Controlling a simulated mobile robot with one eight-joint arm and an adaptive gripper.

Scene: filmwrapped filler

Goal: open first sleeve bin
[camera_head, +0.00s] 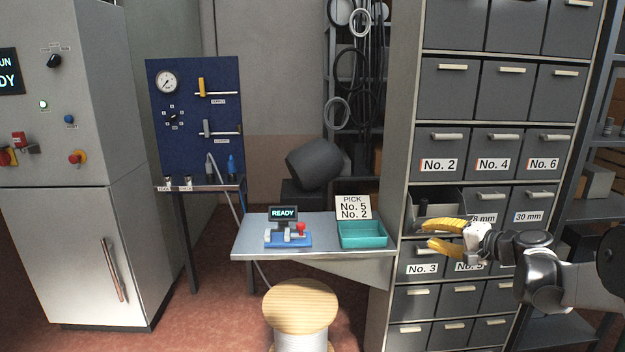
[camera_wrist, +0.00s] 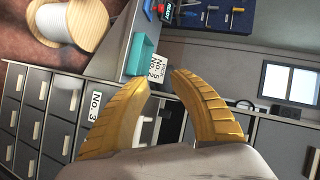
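The grey bin cabinet (camera_head: 401,130) has labelled drawers on the right in the head view. A drawer in the left column, below the No. 2 drawer (camera_head: 439,164), is pulled out (camera_head: 418,210), with dark pieces inside. Its front is partly behind my yellow fingers. My gripper (camera_head: 430,235) is in front of this drawer and above the No. 3 drawer (camera_head: 422,269). Its fingers are spread and empty, as the wrist view also shows (camera_wrist: 160,82). The No. 5 drawer (camera_head: 465,267) is partly covered by my gripper. The pick sign (camera_head: 353,208) reads No. 5, No. 2.
A teal tray (camera_head: 363,240) and a blue fixture (camera_head: 287,240) with a READY display sit on the shelf table (camera_head: 250,250) left of the cabinet. A wooden spool (camera_head: 300,305) stands on the floor before it. A grey machine cabinet (camera_head: 80,250) stands far left.

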